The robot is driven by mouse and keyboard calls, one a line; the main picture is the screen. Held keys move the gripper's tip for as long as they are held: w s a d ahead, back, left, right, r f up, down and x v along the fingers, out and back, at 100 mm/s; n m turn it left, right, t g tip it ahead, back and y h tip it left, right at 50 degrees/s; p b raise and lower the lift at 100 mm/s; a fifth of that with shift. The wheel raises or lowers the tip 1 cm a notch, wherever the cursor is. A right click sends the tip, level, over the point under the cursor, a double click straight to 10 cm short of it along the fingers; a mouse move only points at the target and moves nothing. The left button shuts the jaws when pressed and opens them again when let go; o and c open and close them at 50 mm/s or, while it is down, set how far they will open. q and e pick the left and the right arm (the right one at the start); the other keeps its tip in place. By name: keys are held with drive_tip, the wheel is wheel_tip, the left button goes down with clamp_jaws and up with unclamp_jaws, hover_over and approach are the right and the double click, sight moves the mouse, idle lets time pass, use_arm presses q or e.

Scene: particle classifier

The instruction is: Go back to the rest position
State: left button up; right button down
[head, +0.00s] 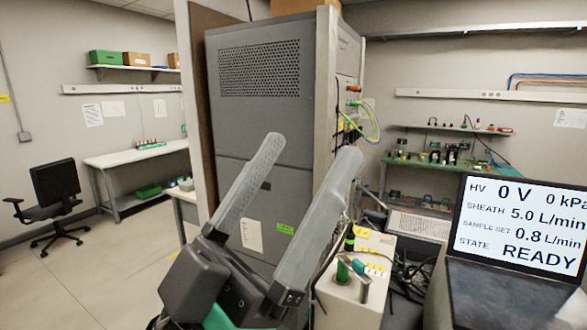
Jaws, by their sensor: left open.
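My left gripper (308,172) stands large in the lower middle of the head view. Its two long grey fingers point up and to the right, spread apart with nothing between them. It is in front of the tall grey cabinet (265,130) and covers part of its lower half. My right gripper is not in the view.
A cream box (345,300) with a green cylinder on top stands just right of my left gripper. A screen (520,220) reading READY is at the right. A green bench (435,170) is behind. Open floor, an office chair (57,190) and a white table (135,155) are at the left.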

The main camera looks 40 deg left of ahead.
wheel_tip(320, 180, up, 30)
drive_tip(key=p, duration=3)
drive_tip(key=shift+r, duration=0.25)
